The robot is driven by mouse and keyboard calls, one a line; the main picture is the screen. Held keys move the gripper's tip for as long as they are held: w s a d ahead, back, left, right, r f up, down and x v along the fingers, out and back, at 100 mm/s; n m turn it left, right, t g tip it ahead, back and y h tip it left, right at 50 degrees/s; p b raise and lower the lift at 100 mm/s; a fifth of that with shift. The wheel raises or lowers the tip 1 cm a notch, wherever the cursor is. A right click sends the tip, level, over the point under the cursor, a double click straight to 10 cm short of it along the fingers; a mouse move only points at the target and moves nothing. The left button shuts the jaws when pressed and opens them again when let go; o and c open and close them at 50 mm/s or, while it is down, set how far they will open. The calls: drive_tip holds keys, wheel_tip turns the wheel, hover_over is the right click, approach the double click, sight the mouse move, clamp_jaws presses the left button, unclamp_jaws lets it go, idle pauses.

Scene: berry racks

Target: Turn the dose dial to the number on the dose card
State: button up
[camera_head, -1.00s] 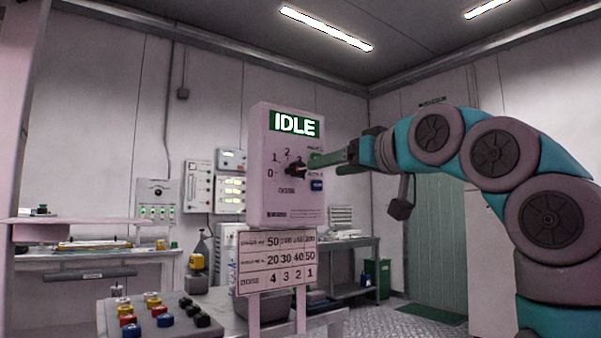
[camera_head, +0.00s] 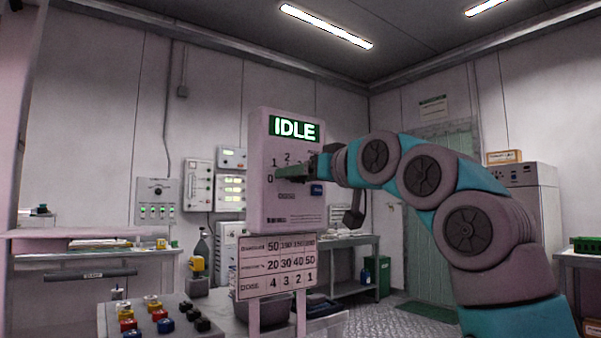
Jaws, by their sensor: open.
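The pale control box (camera_head: 285,212) stands upright with a green "IDLE" display (camera_head: 294,129) at its top. Its dial numbers 0, 1 and 2 show on the left of the face. The dose dial itself is hidden behind my gripper, so its setting cannot be read.
A blue button (camera_head: 317,189) sits on the box face, right of the dial area. A sloped panel (camera_head: 165,312) with several coloured buttons is at the lower left. Tables (camera_head: 350,241) and wall instruments stand behind. A green bin (camera_head: 377,275) is on the floor.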

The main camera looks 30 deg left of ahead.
clamp_jaws()
idle(0.5)
